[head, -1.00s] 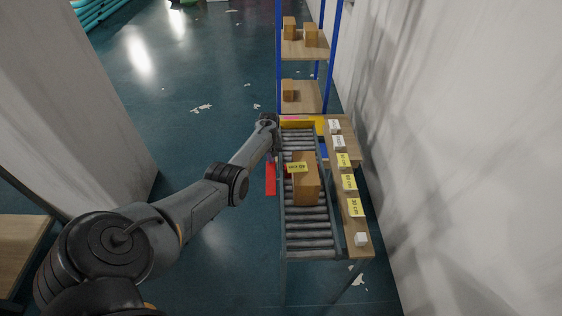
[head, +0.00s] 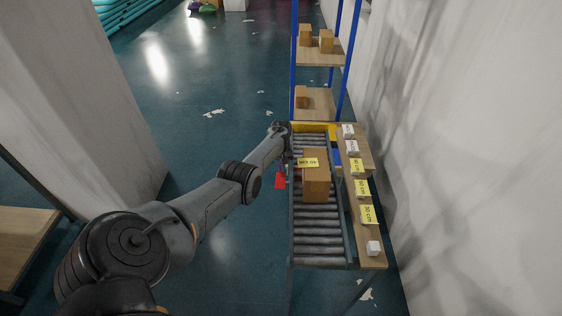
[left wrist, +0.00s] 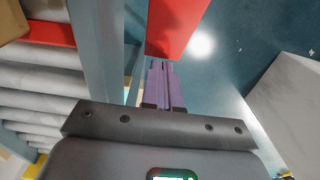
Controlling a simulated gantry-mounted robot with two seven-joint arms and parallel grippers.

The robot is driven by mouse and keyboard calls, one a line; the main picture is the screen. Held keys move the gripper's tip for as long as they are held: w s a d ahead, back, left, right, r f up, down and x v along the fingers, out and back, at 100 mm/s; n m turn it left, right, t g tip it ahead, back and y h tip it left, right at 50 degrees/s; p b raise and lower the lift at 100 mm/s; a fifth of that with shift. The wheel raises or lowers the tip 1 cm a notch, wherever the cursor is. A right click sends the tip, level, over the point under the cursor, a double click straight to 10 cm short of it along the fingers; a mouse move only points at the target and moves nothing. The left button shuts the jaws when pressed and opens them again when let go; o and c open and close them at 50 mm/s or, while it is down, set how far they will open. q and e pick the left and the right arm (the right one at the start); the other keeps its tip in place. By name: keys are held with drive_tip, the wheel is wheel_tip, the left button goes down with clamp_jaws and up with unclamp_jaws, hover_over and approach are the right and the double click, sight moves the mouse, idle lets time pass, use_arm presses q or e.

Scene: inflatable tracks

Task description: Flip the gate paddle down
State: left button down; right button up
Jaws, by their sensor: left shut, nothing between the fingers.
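The red gate paddle (head: 280,181) hangs out on the left side of the roller conveyor (head: 318,240) in the head view. In the left wrist view a red panel (left wrist: 176,27) that looks like it lies just beyond my fingertips. My left gripper (left wrist: 161,64) shows there as purple fingers, shut and empty, pointing at the panel's lower edge. Whether they touch it is unclear. In the head view the gripper is small and mostly hidden by my forearm. A brown box (head: 316,178) with a yellow label stands on the rollers. My right gripper is not in view.
A wooden side shelf (head: 368,235) with yellow and white labels runs along the conveyor's right. A blue-posted rack (head: 294,60) with boxes stands behind. A grey rail (left wrist: 98,50) lies left of my fingers. Open floor lies left of the conveyor.

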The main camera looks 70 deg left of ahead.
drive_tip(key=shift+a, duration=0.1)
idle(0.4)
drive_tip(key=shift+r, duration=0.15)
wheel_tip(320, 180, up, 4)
drive_tip(key=p, duration=0.4)
use_arm(q)
wheel_tip(320, 180, up, 11)
drive_tip(key=shift+f+p, duration=0.15)
drive_tip(key=shift+p, duration=0.15)
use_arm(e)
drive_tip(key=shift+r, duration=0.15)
